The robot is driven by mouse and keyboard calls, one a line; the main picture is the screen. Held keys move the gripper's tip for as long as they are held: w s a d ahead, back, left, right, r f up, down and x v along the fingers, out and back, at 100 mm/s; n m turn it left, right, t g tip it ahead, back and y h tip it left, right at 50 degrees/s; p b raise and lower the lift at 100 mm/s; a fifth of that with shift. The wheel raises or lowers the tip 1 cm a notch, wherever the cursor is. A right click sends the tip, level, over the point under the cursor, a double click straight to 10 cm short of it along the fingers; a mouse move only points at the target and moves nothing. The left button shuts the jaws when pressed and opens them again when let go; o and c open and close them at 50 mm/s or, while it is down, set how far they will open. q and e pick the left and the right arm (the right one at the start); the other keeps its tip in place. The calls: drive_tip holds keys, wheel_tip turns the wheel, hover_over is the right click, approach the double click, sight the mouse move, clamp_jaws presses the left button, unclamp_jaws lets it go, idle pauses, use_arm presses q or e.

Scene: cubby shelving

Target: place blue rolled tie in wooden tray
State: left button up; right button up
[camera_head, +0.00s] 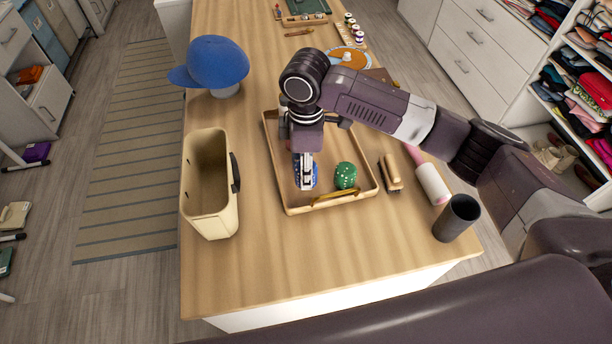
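The wooden tray (361,192) lies on the long wooden counter, with a brass handle on its near side. The blue rolled tie (315,176) shows at the tray's left part, directly under and around the fingers of my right gripper (306,184). The gripper points down and hides the tie's middle; whether its fingers are pressed on the tie, and whether the tie touches the tray floor, I cannot tell. A green rolled tie with pale dots (345,175) sits in the tray to the right of the blue one. My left gripper is out of view.
An open cream bin (211,211) stands left of the tray, and a blue cap (212,63) on a stand is behind it. The near counter is clear.

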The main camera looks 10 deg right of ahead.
drive_tip(key=shift+f+p, duration=0.3)
drive_tip(key=shift+f, duration=1.75)
drive_tip(key=shift+f, duration=0.15)
drive_tip(key=o, duration=0.9)
wheel_tip(320, 180, up, 12)
drive_tip(key=b, duration=0.3)
drive_tip(key=shift+r, duration=0.2)
